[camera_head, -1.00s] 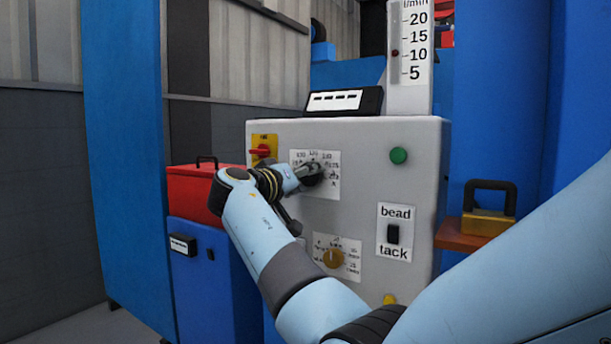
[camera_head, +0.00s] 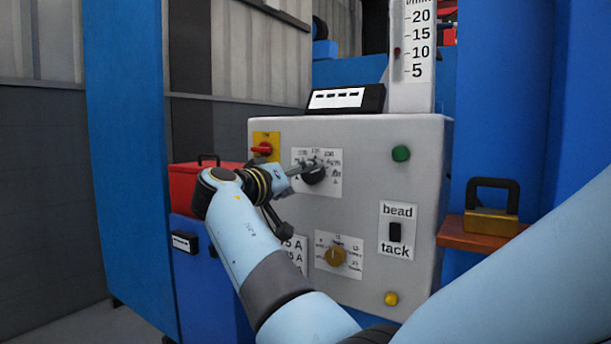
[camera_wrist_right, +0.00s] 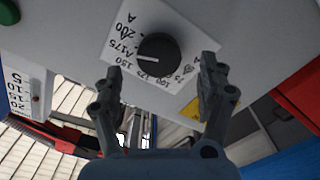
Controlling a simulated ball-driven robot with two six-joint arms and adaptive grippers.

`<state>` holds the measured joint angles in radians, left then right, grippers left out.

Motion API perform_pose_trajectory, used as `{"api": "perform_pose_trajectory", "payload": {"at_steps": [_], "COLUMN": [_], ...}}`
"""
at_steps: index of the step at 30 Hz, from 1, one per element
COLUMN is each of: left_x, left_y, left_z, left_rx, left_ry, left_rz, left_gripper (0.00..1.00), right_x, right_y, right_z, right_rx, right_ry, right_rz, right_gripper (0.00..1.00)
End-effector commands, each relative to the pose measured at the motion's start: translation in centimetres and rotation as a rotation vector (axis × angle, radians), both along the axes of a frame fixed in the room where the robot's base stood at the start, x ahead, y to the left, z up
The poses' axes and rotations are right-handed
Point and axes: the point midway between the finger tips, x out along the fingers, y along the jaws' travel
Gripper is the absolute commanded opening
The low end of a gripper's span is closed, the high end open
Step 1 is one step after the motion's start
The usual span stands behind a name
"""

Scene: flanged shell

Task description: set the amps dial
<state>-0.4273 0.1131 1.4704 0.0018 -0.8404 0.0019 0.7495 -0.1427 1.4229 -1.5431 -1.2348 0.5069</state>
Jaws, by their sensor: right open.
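The amps dial is a black round knob (camera_head: 314,176) on a white scale plate on the front of the grey machine. In the right wrist view the dial (camera_wrist_right: 158,55) has a white pointer mark aimed left, around the 150 to 175 figures. My right gripper (camera_head: 307,166) is at the dial's left in the head view and covers part of the plate. In the wrist view its two fingers (camera_wrist_right: 160,72) are spread apart, one on each side of the dial, with visible gaps to the knob. My left gripper is not in view.
The panel also carries a yellow-and-red switch (camera_head: 264,147), a green button (camera_head: 400,153), a bead/tack switch (camera_head: 395,232), a brass knob (camera_head: 335,256) and a yellow button (camera_head: 391,298). A padlock (camera_head: 491,207) sits on a shelf at right. A red box (camera_head: 198,182) stands left.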

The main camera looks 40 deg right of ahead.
Motion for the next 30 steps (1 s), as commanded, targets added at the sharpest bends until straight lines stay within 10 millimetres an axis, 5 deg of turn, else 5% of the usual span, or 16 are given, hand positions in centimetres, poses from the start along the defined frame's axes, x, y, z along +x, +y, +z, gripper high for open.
{"api": "perform_pose_trajectory", "payload": {"at_steps": [9, 25, 28, 30], "left_x": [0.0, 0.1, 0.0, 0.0], "left_y": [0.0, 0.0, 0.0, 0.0], "left_z": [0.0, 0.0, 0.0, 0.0], "left_rx": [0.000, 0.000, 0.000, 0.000], "left_ry": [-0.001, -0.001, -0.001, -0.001], "left_rz": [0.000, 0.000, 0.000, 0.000], "left_gripper": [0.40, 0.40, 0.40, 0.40], "right_x": [-1.6, -1.6, -2.2, -3.4], "right_y": [3.8, 3.9, 3.8, 3.3], "right_z": [-0.1, -0.2, -2.0, -5.0], "right_rx": [0.000, 0.000, -0.002, -0.012], "right_ry": [0.001, 0.003, 0.036, 0.090], "right_rz": [0.001, 0.000, -0.001, -0.007], "right_gripper": [0.75, 0.75, 0.75, 0.75]}}
